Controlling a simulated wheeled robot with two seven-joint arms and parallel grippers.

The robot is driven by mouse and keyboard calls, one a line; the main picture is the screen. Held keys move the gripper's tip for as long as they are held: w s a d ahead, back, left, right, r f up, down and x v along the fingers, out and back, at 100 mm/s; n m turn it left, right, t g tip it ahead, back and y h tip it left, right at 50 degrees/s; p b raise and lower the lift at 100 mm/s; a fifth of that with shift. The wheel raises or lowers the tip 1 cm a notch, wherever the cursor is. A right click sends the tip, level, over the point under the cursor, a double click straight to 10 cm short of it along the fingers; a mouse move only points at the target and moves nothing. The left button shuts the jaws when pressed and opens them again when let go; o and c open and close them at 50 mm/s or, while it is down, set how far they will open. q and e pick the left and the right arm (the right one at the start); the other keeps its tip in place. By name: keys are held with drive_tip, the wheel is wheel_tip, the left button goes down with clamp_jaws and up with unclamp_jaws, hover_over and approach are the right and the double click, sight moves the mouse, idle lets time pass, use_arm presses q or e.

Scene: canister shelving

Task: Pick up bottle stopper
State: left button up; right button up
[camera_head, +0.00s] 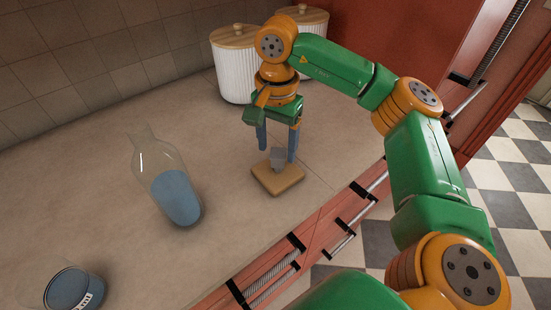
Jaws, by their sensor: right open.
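A small grey bottle stopper (277,158) stands on a square wooden block (278,182) near the counter's front edge. My right gripper (275,150) points down from above, with one blue finger on each side of the stopper. The fingers are open, and I see a gap between the stopper and at least the left finger. A clear glass bottle (168,180) with blue contents stands to the left, tilted in the picture, with nothing visible in its neck. My left gripper is not in view.
Two white ribbed canisters with wooden lids, one nearer (234,68) and one behind (312,28), stand by the back wall. A glass container with blue contents (72,288) is at the lower left. The counter between bottle and block is clear.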

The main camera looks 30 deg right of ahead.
sight(278, 153)
drive_tip(key=f, duration=0.4)
drive_tip(key=shift+s+d+f+p, duration=0.1)
drive_tip(key=shift+s+f+p, duration=0.1)
drive_tip(key=shift+p, duration=0.2)
clamp_jaws()
